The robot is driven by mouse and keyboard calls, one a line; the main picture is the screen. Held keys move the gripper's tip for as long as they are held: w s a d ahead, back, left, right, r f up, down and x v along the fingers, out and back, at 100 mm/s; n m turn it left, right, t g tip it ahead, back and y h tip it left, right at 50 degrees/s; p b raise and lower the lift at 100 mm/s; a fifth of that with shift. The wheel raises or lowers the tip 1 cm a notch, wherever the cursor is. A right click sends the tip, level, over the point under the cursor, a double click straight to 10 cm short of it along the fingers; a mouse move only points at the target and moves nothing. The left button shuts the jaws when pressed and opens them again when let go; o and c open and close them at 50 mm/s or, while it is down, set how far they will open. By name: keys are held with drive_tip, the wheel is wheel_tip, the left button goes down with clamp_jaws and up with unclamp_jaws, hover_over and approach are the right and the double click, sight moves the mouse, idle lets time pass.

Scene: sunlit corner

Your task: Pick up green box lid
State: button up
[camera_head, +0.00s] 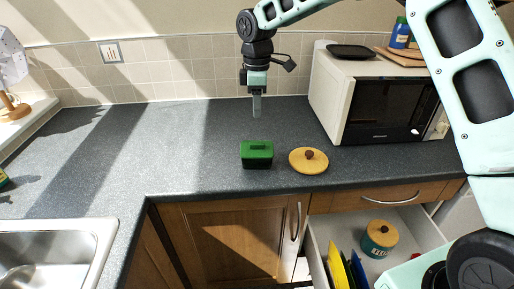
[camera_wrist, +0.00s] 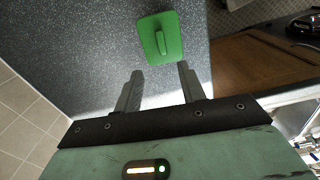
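The green box (camera_head: 257,160) stands on the dark countertop near its front edge, with its green lid (camera_head: 258,146) on top. The lid has a raised bar handle.
A round yellow lid (camera_head: 308,161) with a dark knob lies right of the box. A microwave (camera_head: 372,105) stands behind right. An open drawer (camera_head: 405,222) below holds a yellow-topped jar (camera_head: 380,240) and plates. A sink (camera_head: 60,252) is front left. The counter left of the box is clear.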

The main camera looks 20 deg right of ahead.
drive_tip(key=p, duration=0.2)
hover_over(257, 143)
wheel_tip(257, 143, down, 7)
drive_tip(key=shift+w+r, duration=0.1)
drive_tip(key=shift+w, duration=0.05)
drive_tip(key=shift+f+p, duration=1.05)
drive_tip(key=shift+f, duration=1.7)
clamp_jaws()
